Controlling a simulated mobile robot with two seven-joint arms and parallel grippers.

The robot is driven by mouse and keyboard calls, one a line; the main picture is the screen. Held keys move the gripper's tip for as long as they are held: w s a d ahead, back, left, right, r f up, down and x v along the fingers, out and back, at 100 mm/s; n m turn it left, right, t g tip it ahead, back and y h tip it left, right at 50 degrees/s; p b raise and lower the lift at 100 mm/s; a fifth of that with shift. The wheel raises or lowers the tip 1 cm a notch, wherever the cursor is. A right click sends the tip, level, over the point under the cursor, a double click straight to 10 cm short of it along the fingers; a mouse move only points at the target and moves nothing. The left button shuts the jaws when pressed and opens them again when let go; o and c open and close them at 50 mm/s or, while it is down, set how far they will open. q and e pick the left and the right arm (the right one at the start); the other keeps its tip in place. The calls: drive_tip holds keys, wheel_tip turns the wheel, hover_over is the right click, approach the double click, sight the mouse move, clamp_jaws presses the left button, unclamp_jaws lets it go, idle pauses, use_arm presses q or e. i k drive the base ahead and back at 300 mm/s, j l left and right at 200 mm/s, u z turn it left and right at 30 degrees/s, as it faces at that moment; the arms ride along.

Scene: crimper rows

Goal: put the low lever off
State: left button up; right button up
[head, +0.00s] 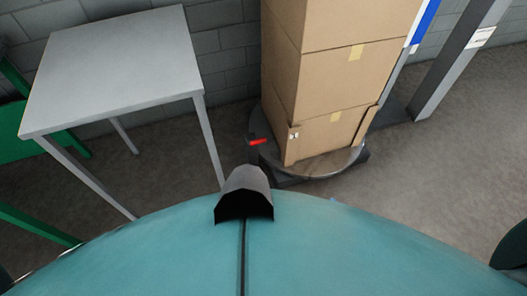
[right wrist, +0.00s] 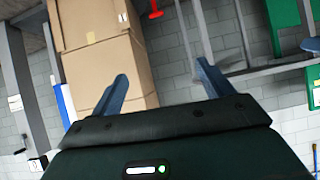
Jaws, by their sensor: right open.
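A small red lever (head: 258,142) shows in the head view, low beside the left front corner of the box stack, near a dark round base. A red T-shaped part (right wrist: 155,9) at the top of the right wrist view looks like the same lever. My right gripper (right wrist: 162,84) is open and empty, its two blue-grey fingers wide apart. The lever appears beyond the fingertips, clear of them. Neither gripper shows in the head view, and my left gripper is in neither view.
A stack of cardboard boxes (head: 335,75) stands on a round dark turntable (head: 320,167) beside a grey post (head: 458,60). A white table (head: 115,65) stands at the left, with green framework (head: 30,130) beside it. Grey floor is clear at the right.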

sight(260, 141)
drive_tip(key=i+j, duration=0.15)
drive_tip(key=j, duration=0.2)
drive_tip(key=i+j+z, duration=0.15)
drive_tip(key=j, duration=0.2)
drive_tip(key=i+j, duration=0.4)
